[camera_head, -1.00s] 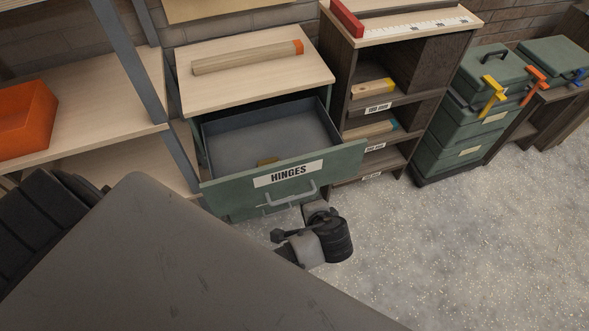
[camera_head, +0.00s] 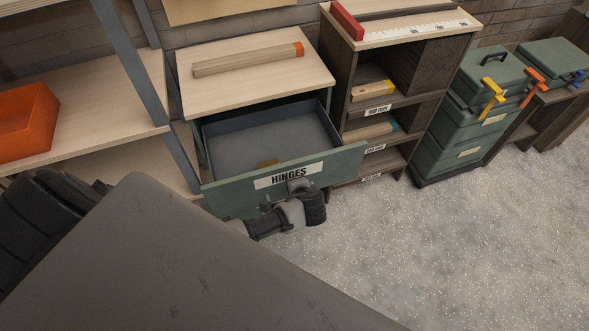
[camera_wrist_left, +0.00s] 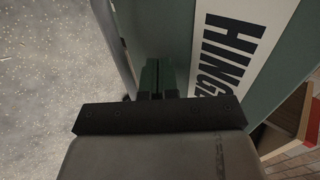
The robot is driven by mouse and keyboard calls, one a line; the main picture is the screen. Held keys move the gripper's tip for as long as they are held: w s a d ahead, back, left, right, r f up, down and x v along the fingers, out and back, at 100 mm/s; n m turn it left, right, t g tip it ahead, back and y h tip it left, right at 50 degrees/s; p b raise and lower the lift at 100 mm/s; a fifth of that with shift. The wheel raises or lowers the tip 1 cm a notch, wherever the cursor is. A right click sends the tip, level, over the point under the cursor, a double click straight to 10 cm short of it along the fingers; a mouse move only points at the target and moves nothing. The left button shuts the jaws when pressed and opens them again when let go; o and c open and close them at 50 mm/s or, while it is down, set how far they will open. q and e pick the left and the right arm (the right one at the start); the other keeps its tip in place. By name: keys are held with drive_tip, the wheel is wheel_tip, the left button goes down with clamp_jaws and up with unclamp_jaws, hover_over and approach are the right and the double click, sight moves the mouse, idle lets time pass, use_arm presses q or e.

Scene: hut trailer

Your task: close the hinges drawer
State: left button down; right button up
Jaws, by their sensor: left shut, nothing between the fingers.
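The hinges drawer (camera_head: 225,194) is green with a white HINGES label (camera_head: 268,182) and stands pulled out of its cabinet. My left gripper (camera_head: 298,184) is at the drawer front, over the lower right part of the label, and hides the handle in the head view. In the left wrist view the shut fingers (camera_wrist_left: 157,82) point at the green front (camera_wrist_left: 170,30) beside the label (camera_wrist_left: 235,45). I cannot tell whether they touch it. My right gripper is not in view.
The cabinet top (camera_head: 250,85) holds a wooden bar with an orange end (camera_head: 247,58). A dark shelf unit (camera_head: 425,70) stands right of it, and a shelf with an orange bin (camera_head: 27,120) stands left. Green toolboxes (camera_head: 470,120) are at the right. The speckled floor is clear.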

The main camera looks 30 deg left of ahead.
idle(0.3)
use_arm(q)
drive_tip(key=w+a+b, duration=0.1)
drive_tip(key=w+a, duration=0.1)
drive_tip(key=a, duration=0.1)
drive_tip(key=w+a+b, duration=0.1)
drive_tip(key=w+a, duration=0.2)
drive_tip(key=w+a+b, duration=0.1)
drive_tip(key=w+a, duration=0.2)
drive_tip(key=shift+w+a+f, duration=0.15)
drive_tip(key=shift+a+f, duration=0.05)
drive_tip(key=shift+a, duration=0.15)
drive_tip(key=b, duration=0.6)
hover_over(271, 142)
drive_tip(key=d, duration=0.1)
drive_tip(key=shift+s, duration=0.2)
drive_tip(key=shift+w+a+r, duration=0.2)
drive_tip(key=shift+w+a, duration=0.05)
drive_tip(key=shift+a, duration=0.1)
drive_tip(key=shift+r, duration=0.2)
drive_tip(key=shift+a+r, duration=0.1)
drive_tip(key=shift+a, duration=0.05)
